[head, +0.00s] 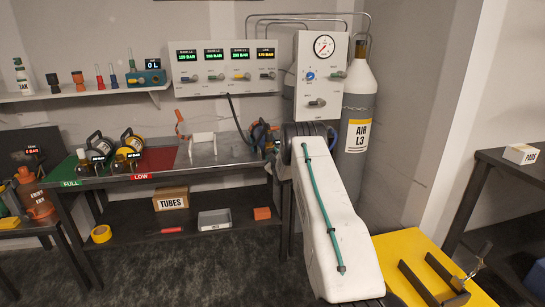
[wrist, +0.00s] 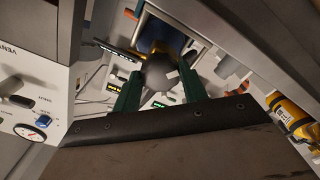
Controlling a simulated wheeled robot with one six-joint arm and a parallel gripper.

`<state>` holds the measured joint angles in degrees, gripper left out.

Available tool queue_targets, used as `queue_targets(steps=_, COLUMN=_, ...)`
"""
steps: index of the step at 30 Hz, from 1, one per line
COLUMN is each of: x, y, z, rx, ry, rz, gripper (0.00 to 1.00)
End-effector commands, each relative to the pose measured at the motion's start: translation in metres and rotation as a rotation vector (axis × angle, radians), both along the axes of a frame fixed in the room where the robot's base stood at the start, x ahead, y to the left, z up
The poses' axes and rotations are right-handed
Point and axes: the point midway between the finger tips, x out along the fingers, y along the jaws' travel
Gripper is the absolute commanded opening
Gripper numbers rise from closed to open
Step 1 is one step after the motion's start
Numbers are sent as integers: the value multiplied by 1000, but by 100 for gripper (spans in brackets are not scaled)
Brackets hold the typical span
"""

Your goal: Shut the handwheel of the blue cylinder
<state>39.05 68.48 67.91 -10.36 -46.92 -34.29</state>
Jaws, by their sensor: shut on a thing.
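In the wrist view my gripper (wrist: 160,72) has its two dark green fingers on either side of a rounded dark grey handwheel (wrist: 158,76) and is shut on it. A blue body (wrist: 155,38), likely the blue cylinder, shows just beyond the handwheel; most of it is hidden. In the head view my white arm reaches toward the back wall, and the gripper is hidden behind the arm. A small blue and dark shape (head: 262,132) shows left of the arm's dark joint; I cannot tell what it is.
A gauge panel (head: 309,105) and a grey cylinder marked AIR L3 (head: 355,150) stand close behind the arm. A wall panel with green displays (head: 225,88) hangs left of them. Several small cylinders, one yellow (head: 130,137), lie on the bench. A yellow table (head: 405,245) is at right.

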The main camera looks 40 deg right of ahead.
Motion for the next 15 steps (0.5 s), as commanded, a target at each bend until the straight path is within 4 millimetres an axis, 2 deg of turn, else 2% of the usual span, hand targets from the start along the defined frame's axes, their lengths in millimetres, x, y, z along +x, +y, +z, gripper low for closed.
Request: queue_targets(steps=15, x=-1, y=0, z=-4, rx=420, ry=-252, rz=-4, gripper=20)
